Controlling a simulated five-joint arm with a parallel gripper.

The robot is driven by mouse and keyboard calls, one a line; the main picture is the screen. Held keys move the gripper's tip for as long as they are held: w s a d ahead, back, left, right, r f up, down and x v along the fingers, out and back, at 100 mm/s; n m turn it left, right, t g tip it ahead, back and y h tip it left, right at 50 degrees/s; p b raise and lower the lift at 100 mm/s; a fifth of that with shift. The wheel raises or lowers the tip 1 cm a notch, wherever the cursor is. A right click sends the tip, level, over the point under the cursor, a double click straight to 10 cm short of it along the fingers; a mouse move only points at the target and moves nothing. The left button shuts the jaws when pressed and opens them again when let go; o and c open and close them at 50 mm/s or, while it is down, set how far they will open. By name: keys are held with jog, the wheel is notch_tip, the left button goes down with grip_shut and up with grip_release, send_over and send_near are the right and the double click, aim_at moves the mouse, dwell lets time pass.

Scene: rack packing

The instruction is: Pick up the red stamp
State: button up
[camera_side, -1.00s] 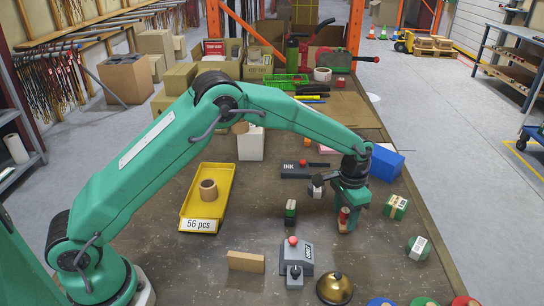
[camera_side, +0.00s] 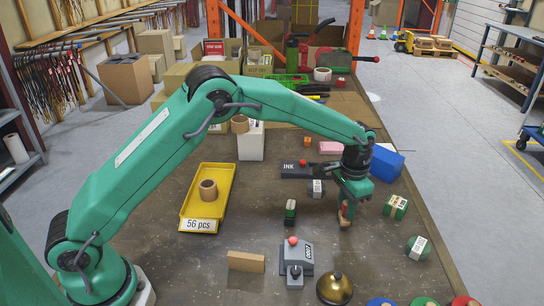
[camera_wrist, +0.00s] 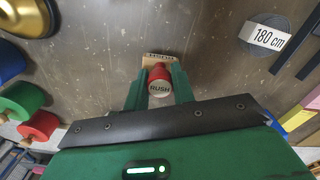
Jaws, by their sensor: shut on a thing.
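The red stamp (camera_side: 345,222) has a wooden base and a red handle, and it stands roughly upright between my gripper's fingers in the side view. My gripper (camera_side: 347,211) is shut on the stamp's handle, with one green finger on each side. In the wrist view the fingers of my gripper (camera_wrist: 159,88) press close against it. The stamp's base is at or just above the table; the exact gap is hard to tell.
A grey device (camera_side: 305,258) with a red knob, a brass bell (camera_side: 335,290) and a wooden block (camera_side: 246,261) stand in front. A yellow tray (camera_side: 187,211) holding a roll stands left.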

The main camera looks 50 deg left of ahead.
jog(key=shift+r, duration=0.9)
jog(key=s+d+r, duration=0.6)
jog(key=s+d, duration=0.1)
jog(key=s, duration=0.1)
jog(key=shift+s+d+r, duration=0.35)
jog(key=shift+s+d, duration=0.05)
